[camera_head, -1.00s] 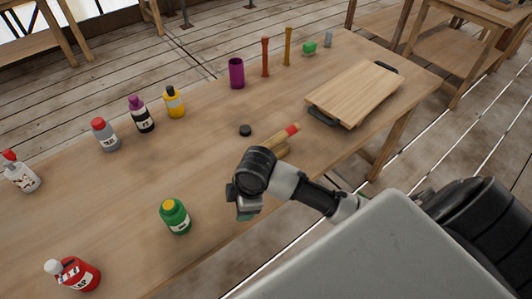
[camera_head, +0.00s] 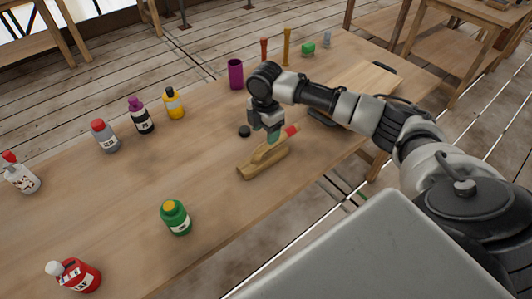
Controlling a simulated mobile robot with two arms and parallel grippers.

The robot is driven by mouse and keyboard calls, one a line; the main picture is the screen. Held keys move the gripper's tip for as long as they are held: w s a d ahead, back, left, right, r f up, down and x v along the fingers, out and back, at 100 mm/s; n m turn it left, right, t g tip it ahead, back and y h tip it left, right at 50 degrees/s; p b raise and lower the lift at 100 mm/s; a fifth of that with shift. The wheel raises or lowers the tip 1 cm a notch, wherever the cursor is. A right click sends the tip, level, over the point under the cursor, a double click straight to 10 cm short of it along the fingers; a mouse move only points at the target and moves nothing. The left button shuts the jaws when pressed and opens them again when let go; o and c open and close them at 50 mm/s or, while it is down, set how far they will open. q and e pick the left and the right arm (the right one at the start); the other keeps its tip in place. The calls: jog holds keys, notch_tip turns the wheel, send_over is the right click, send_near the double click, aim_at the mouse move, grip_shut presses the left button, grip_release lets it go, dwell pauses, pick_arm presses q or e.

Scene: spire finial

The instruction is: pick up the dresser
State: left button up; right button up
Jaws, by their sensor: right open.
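The dresser appears to be the wooden tool (camera_head: 262,161) with a thick body, a handle and a red end, lying on the workbench (camera_head: 110,205). My right gripper (camera_head: 273,136) is open and points down just above or at the tool's handle, beside the red end. It hides part of the handle, and I cannot tell whether it touches. My left gripper is out of view.
A wooden board (camera_head: 372,88) is partly hidden by my right arm. A green bottle (camera_head: 175,217) and several other bottles stand left. The bench's front middle is clear.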

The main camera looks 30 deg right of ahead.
aim_at(266, 146)
jog(key=shift+s+a+f+p, duration=0.15)
jog(key=shift+f+p, duration=0.1)
jog(key=shift+f, duration=1.25)
jog(key=shift+s+d+f+p, duration=0.15)
jog(key=shift+f+p, duration=0.1)
jog(key=shift+f, duration=1.2)
grip_shut()
